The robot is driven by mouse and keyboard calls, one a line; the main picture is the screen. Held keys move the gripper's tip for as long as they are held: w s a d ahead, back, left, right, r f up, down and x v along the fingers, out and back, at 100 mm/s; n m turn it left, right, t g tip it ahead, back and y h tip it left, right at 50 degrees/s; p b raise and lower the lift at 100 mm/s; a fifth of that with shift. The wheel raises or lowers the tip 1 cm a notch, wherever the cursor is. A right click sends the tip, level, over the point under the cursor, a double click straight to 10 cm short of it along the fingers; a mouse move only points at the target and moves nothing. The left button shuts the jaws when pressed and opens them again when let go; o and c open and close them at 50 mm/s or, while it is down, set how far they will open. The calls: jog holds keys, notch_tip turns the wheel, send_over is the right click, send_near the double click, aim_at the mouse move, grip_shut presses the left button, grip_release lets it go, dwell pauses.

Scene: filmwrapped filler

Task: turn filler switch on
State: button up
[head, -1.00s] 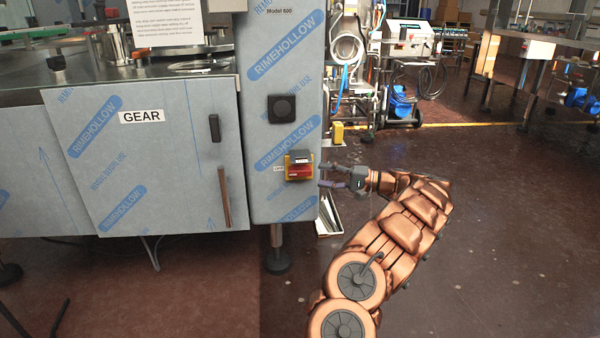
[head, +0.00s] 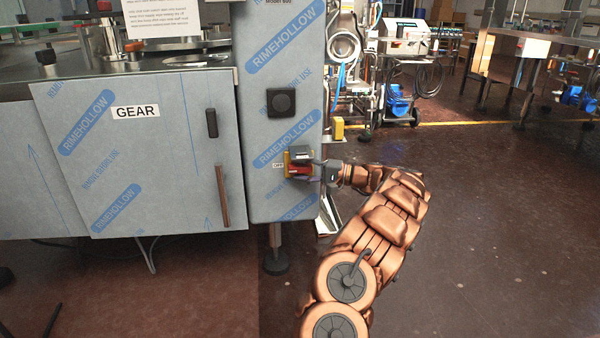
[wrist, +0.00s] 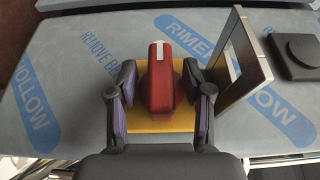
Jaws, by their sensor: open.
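The filler switch is a red handle (wrist: 160,80) with a white mark on a yellow plate (wrist: 160,122), fixed to the film-wrapped filler panel (head: 283,205). The red handle also shows in the head view (head: 299,171), next to a small "OFF" label (head: 278,166). My gripper (wrist: 161,88) is open, with one finger on each side of the red handle. A gap shows between the handle and each finger. In the head view my gripper (head: 318,171) comes to the switch from the right and partly hides it.
A dark framed flap (wrist: 240,62) stands out from the panel beside the right finger. A black square knob (head: 281,103) is above the switch. The gear door (head: 140,160) with dark handles is to the left. Open floor (head: 480,220) lies to the right.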

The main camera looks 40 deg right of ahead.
jog(key=shift+w+a, duration=0.1)
jog(key=shift+w, duration=0.15)
jog(key=shift+c, duration=0.3)
grip_shut()
